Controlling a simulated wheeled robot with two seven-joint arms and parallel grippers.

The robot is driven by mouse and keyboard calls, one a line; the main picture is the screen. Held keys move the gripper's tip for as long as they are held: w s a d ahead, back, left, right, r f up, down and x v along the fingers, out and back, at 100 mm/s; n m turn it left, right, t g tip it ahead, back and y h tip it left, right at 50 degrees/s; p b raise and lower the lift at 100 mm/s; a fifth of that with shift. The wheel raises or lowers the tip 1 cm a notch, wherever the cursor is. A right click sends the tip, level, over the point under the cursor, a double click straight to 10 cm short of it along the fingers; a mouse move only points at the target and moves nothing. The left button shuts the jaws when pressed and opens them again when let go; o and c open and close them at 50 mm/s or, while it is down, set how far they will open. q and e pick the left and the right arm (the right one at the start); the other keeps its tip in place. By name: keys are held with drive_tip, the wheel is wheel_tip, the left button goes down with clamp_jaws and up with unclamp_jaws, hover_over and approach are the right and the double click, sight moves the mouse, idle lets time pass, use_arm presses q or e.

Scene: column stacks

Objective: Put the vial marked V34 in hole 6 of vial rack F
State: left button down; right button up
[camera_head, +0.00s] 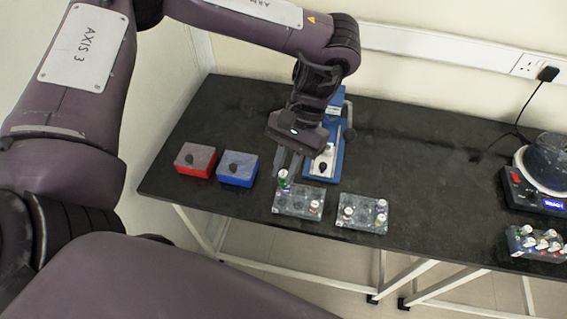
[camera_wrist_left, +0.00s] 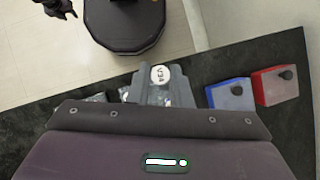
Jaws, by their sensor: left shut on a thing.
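My left gripper (camera_head: 283,172) points down at the back left corner of the left clear vial rack (camera_head: 298,204). It is shut on a vial (camera_head: 283,184) with a white cap and a green band. In the left wrist view the vial's round white cap (camera_wrist_left: 161,74) shows between the fingers, with a marking that seems to read V34, turned over. I cannot tell whether the vial's foot is inside a hole or just above it. A second clear rack (camera_head: 362,214) stands to the right and holds several vials. The rack letters are not readable.
A red box (camera_head: 195,160) and a blue box (camera_head: 237,169) stand left of the racks. A blue and white device (camera_head: 327,163) is behind the gripper. A third rack (camera_head: 537,244) and a machine (camera_head: 545,172) are at the right. The black table (camera_head: 430,190) is clear between.

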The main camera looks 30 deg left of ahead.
use_arm(q)
drive_tip(key=shift+d+f+m+y, duration=0.2)
drive_tip(key=shift+d+m+y, duration=0.1)
drive_tip(key=shift+m, duration=0.1)
drive_tip(key=d+f+m+t+y, duration=0.25)
drive_tip(key=d+m+t, duration=0.3)
drive_tip(key=m, duration=0.75)
drive_tip(key=d+f+m+t+y, duration=0.1)
drive_tip(key=d+f+m+t, duration=0.35)
drive_tip(key=m, duration=0.85)
drive_tip(key=shift+w+a+f+m+g+h+b, duration=0.2)
drive_tip(key=shift+w+a+f+m+h, duration=1.1)
drive_tip(key=shift+m, duration=2.2)
drive_tip(key=shift+w+a+f+m+g+h, duration=0.25)
drive_tip(key=shift+w+a+f+m+h, duration=1.05)
drive_tip(key=shift+m, duration=2.2)
drive_tip(key=shift+w+a+f+m+g+h+b, duration=0.1)
drive_tip(key=shift+w+a+f+m+g+h, duration=0.35)
drive_tip(key=shift+w+m+h, duration=2.25)
use_arm(e)
drive_tip(key=shift+w+a+f, duration=0.2)
drive_tip(key=shift+w+f, duration=0.1)
drive_tip(key=shift+w, duration=0.25)
